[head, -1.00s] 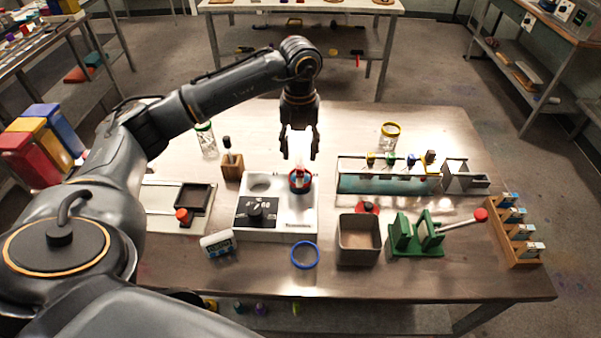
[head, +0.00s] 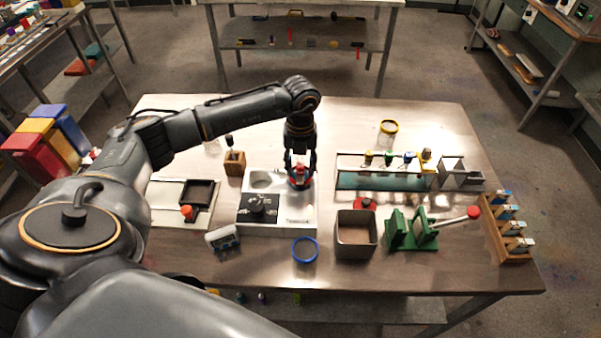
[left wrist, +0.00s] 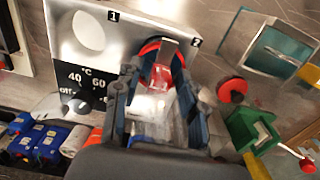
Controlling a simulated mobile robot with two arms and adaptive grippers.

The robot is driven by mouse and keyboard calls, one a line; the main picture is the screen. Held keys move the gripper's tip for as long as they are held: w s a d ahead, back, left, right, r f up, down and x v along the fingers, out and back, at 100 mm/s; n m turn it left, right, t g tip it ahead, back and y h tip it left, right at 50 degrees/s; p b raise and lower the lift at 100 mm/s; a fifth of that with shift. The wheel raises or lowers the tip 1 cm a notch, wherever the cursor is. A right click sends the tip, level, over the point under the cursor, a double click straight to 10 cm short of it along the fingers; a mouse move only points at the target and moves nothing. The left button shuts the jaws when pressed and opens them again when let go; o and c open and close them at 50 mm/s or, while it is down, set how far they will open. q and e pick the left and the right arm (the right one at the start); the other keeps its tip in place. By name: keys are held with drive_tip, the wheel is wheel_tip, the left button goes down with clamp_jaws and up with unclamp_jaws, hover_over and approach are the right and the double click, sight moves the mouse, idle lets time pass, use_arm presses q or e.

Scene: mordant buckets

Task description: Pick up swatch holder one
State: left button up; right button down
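My left gripper (head: 300,180) points down at the right-hand well, marked 2, of the white heating unit (head: 275,222). Its two fingers straddle a red-rimmed thing (head: 300,171) at that well. In the left wrist view a red ring (left wrist: 150,47) and a clear, red-tinted piece show between the fingers (left wrist: 153,75). Glare hides whether the fingers touch it. Several small holders with pale and blue tops (head: 512,228) stand in a wooden rack (head: 520,258) at the far right. I cannot tell which thing is swatch holder one. My right gripper is out of view.
A grey square bin (head: 357,252), a green press (head: 405,240) with a red-knobbed lever and a blue ring (head: 305,250) lie near the front. A glass-sided rack (head: 380,182) and a yellow-lidded jar (head: 388,128) stand to the right.

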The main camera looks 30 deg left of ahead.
use_arm(q)
clamp_jaws()
